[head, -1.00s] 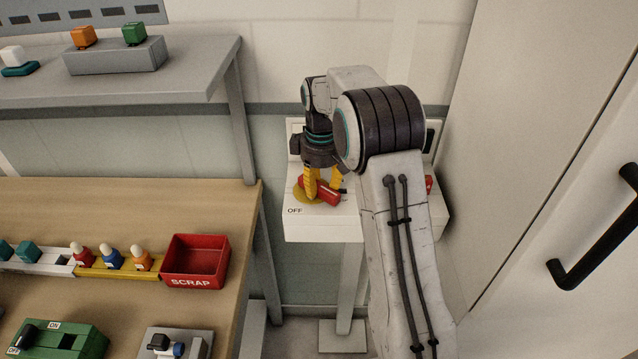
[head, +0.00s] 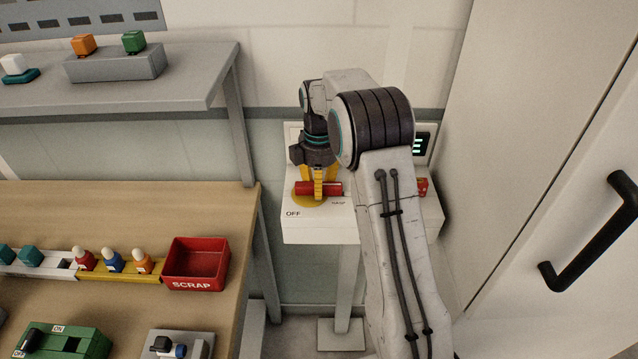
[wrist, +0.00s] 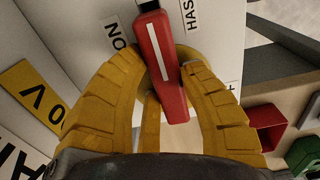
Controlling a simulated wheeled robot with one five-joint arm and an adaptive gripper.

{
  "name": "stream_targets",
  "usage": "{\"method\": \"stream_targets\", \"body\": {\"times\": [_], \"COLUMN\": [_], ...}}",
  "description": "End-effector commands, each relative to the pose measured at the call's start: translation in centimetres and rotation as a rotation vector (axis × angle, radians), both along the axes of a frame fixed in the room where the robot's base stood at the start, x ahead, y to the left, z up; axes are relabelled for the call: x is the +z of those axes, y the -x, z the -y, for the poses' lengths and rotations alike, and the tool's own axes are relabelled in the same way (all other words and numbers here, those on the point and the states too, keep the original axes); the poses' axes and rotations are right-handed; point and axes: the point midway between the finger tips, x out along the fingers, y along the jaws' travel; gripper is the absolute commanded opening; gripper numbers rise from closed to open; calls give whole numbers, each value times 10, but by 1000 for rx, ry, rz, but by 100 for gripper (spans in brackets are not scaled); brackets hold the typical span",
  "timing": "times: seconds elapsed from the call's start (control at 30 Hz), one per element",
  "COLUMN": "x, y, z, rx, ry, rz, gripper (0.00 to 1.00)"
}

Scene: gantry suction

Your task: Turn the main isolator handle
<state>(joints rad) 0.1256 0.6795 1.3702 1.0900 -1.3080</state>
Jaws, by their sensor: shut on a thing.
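The main isolator handle (head: 304,188) is a red bar over a round yellow plate (head: 299,201) on top of a white box (head: 320,232). The bar lies about level across the head view. An OFF label is at the box's front left. My gripper (head: 318,190) reaches down from above with its yellow fingers shut around the bar. My arm hides the box's right part.
A wooden bench (head: 130,215) with a red SCRAP tray (head: 195,285) stands at left, below a grey shelf (head: 150,92). A white door with a black handle (head: 595,235) is at right. A small lit display (head: 419,146) shows behind my arm.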

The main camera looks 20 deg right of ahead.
Motion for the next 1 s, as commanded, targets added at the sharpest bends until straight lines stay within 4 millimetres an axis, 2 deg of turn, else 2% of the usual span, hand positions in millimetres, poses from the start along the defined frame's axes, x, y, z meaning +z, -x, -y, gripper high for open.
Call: {"method": "stream_targets", "body": {"times": [0.53,0.57,0.87,1.0], "x": [-4,-4,-2,-1], "y": [2,2,1,0], "z": [-1,-1,-1,0], "rx": [28,28,25,24], "ry": [-1,-1,-1,-1], "rz": [-11,-11,-6,-4], "gripper": [0,37,64,64]}}
